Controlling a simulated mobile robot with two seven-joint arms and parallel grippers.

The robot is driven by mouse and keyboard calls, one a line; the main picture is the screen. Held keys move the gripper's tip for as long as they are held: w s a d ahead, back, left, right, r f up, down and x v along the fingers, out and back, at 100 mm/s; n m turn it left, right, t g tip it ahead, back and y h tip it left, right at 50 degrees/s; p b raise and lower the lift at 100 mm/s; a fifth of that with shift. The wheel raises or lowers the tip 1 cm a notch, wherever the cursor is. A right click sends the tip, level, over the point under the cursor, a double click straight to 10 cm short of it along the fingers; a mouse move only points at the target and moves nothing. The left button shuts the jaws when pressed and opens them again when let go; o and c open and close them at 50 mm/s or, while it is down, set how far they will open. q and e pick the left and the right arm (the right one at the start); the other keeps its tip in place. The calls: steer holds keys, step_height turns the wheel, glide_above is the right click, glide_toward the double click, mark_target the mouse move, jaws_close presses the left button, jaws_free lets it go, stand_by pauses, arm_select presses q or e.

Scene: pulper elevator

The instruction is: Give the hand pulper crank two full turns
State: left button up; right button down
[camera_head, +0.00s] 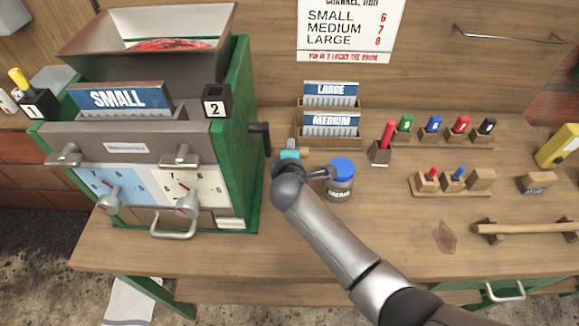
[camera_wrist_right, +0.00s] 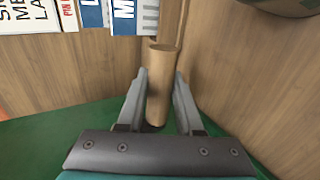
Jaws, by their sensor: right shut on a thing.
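The hand pulper (camera_head: 245,130) is a green and grey machine at the left of the bench, with a hopper of red cherries on top. Its black crank (camera_head: 259,138) sits on the right side of the housing. My right gripper (camera_head: 289,155) is beside the crank, mostly hidden by my own wrist. In the right wrist view, its two fingers (camera_wrist_right: 159,100) are closed on the crank's wooden handle (camera_wrist_right: 160,80), a tan cylinder standing between them. My left gripper is not in view.
A blue-lidded grease jar (camera_head: 340,180) stands just right of my right wrist. Card holders (camera_head: 330,122) and racks of coloured pegs (camera_head: 440,135) stand farther back and right. A wooden-handled tool (camera_head: 525,229) lies at right. The bench front is mostly clear.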

steer(key=shift+w+r, duration=0.2)
steer(key=shift+r, duration=0.1)
steer(key=w, duration=0.1)
steer(key=w+r, duration=0.1)
steer(key=w, duration=0.1)
steer(key=shift+w+r, duration=0.1)
steer(key=shift+w, duration=0.15)
